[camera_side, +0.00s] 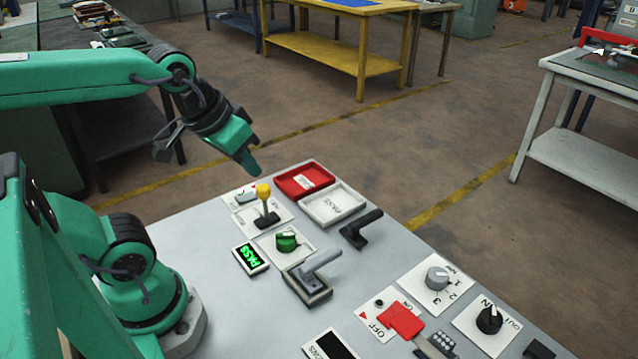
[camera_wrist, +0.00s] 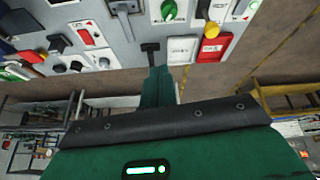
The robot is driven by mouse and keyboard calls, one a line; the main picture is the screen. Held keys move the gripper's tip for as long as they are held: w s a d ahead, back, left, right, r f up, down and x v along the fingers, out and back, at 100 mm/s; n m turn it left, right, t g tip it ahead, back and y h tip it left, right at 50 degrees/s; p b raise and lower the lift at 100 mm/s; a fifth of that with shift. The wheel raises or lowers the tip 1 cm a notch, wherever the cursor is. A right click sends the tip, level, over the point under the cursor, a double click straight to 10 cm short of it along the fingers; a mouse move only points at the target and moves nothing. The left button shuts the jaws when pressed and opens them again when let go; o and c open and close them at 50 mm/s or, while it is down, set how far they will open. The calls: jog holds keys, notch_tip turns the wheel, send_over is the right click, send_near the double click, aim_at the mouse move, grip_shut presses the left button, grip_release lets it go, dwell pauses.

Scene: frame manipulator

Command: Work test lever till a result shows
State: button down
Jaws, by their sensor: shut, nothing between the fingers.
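A small display (camera_side: 250,258) on the panel shows green letters that read PASS. Behind it stands an upright lever with a yellow knob (camera_side: 264,190) on a white plate; the knob also shows in the wrist view (camera_wrist: 211,30). I cannot tell from labels which one is the test lever. My gripper (camera_side: 252,168) is shut and empty, above and behind the yellow knob, apart from it. Its closed fingers also show in the wrist view (camera_wrist: 158,76).
A red tray (camera_side: 325,176) and a white tray (camera_side: 350,205) lie at the panel's back edge, with a black handle (camera_side: 361,229) beside them. A red switch (camera_side: 402,321) and rotary dials (camera_side: 438,278) are at the right front. The air around my gripper is clear.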

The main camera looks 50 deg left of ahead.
jog(key=shift+s+d+m, duration=0.2)
jog(key=shift+m, duration=0.6)
jog(key=c, duration=1.3)
grip_release()
jog(key=shift+w+f, duration=0.1)
jog(key=shift+c, duration=0.2)
jog(key=shift+o, duration=1.4)
jog(key=shift+w+a, duration=0.15)
jog(key=shift+a, duration=0.05)
jog(key=n+g, duration=0.5)
jog(key=n, duration=0.6)
send_over(264, 199)
jog(key=a, duration=0.1)
jog(key=f, duration=1.2)
jog(key=shift+w+a, duration=0.2)
jog(key=shift+w, duration=0.15)
jog(key=shift+f, duration=0.1)
jog(key=shift+f, duration=3.8)
grip_shut()
